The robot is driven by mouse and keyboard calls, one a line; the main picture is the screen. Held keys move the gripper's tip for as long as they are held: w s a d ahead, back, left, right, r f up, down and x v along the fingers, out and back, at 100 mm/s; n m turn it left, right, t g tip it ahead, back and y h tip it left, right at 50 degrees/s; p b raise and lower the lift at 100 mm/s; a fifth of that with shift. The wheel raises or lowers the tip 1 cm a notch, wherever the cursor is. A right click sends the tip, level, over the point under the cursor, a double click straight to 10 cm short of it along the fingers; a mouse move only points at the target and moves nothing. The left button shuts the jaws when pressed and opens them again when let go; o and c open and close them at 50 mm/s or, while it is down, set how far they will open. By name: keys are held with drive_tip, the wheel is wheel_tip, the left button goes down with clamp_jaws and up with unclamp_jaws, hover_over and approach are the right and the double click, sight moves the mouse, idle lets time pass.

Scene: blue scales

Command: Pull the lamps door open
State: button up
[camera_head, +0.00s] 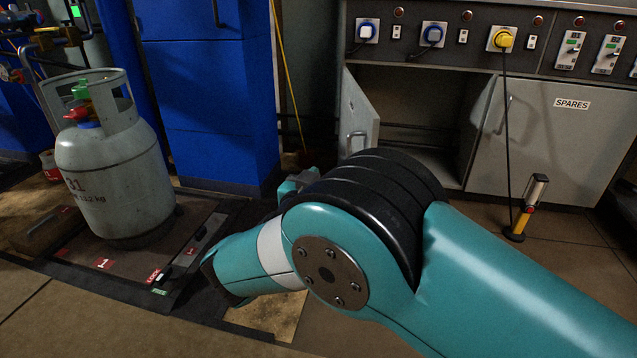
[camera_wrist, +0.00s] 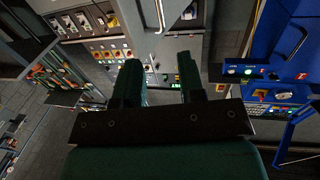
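The grey cabinet (camera_head: 420,82) stands at the back right in the head view. Its left door (camera_head: 356,118) stands swung outward, with a handle (camera_head: 355,138) on it, and a dark interior with a shelf shows beside it. No lamps label is readable on this door. The right door (camera_head: 550,140) reads SPARES and is closed. My gripper (camera_wrist: 158,78) shows two separated fingers in the wrist view, with nothing seen between them. In the head view my gripper is mostly hidden behind my arm joint, in front of and left of the open door. I see no contact with the door.
A grey gas cylinder (camera_head: 110,175) stands on a floor platform at the left. A blue locker (camera_head: 215,95) is behind it. A yellow plug's (camera_head: 502,40) black cord hangs across the SPARES door. A small lamp (camera_head: 528,205) stands on the floor at the right.

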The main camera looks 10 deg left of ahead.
drive_tip(key=shift+f+b+v, duration=0.2)
drive_tip(key=shift+b+v, duration=0.95)
drive_tip(key=shift+b, duration=0.75)
drive_tip(key=shift+d, duration=0.1)
